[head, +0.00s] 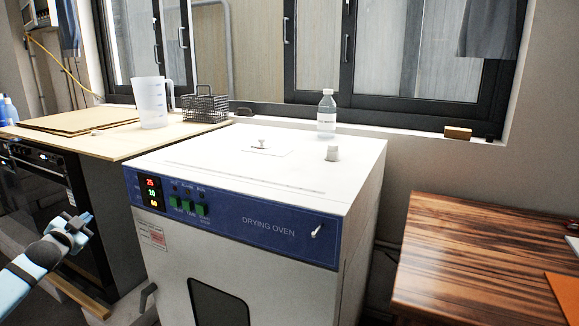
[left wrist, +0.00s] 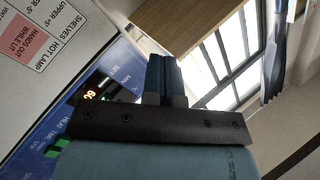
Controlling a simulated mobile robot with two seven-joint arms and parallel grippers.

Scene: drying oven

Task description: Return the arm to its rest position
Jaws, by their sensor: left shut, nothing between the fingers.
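My left gripper (head: 80,222) is at the lower left of the head view, in front of the dark appliance and left of the drying oven (head: 255,290). It is raised clear of both. In the left wrist view its fingers (left wrist: 165,70) are together with nothing between them. The oven's blue control panel (left wrist: 70,130) shows beside the fingers there, partly hidden by my gripper body. My right gripper is in neither view.
A wooden bench (head: 90,148) at the left bears a beaker (head: 152,102) and a wire basket (head: 205,107). A striped wooden table (head: 480,270) is at the right.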

